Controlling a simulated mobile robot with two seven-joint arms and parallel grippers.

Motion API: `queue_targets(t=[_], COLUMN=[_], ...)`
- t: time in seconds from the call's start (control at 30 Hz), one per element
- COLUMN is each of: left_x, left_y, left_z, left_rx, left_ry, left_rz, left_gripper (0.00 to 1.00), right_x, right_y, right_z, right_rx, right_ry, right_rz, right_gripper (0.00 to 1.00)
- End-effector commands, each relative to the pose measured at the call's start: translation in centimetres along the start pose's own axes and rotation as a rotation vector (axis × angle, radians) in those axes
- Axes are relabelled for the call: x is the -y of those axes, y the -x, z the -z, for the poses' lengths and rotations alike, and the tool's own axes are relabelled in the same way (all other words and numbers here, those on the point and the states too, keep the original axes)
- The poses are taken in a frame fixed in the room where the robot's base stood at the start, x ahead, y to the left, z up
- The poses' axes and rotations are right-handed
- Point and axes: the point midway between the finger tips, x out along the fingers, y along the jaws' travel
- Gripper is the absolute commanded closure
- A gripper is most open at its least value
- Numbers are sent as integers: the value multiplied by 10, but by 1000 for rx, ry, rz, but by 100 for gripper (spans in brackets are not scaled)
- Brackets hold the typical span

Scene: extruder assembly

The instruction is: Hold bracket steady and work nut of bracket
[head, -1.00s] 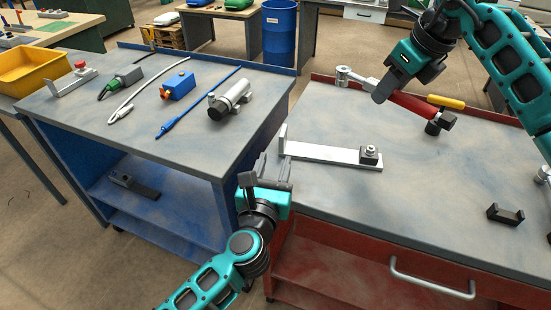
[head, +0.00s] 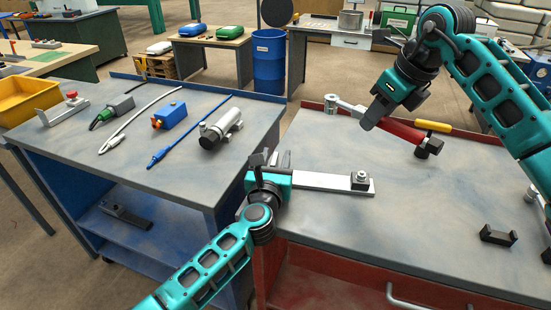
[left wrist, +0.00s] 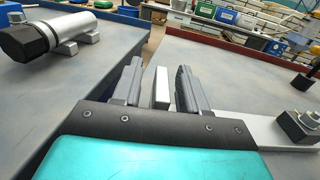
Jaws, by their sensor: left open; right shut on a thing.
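The bracket (head: 320,181) is a light metal bar lying near the left edge of the red bench, with an upright plate at its left end. Its nut (head: 361,176) sits on a dark block at the right end. My left gripper (head: 281,160) is open at the plate end. In the left wrist view, the upright plate (left wrist: 161,88) stands between its parted fingers (left wrist: 156,82), and the nut block (left wrist: 298,122) shows at right. My right gripper (head: 369,122) is shut on the red handle of a wrench (head: 400,132), whose silver head points left, away from the nut.
A yellow-handled tool (head: 434,127) lies behind the wrench. A black U-shaped block (head: 498,236) lies at the front right. The blue bench (head: 180,165) at left carries a silver cylinder (head: 221,128), a blue box and cables. The bench between nut and black block is clear.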

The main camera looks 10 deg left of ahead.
Motion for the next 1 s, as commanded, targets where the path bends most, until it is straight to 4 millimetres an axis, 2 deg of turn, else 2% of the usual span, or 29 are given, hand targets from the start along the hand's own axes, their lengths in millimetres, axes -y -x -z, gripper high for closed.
queue_targets(t=[0.17, 0.6, 1.0], left_x=[0, 0, 0], left_y=[0, 0, 0], left_z=[0, 0, 0], left_rx=[0, 0, 0], left_ry=[0, 0, 0], left_rz=[0, 0, 0], left_gripper=[57, 99, 100], right_x=[0, 0, 0], right_y=[1, 1, 1], right_z=[-1, -1, -1], right_rx=[2, 2, 2], right_ry=[1, 1, 1], right_rz=[1, 1, 1], right_gripper=[100, 100, 100])
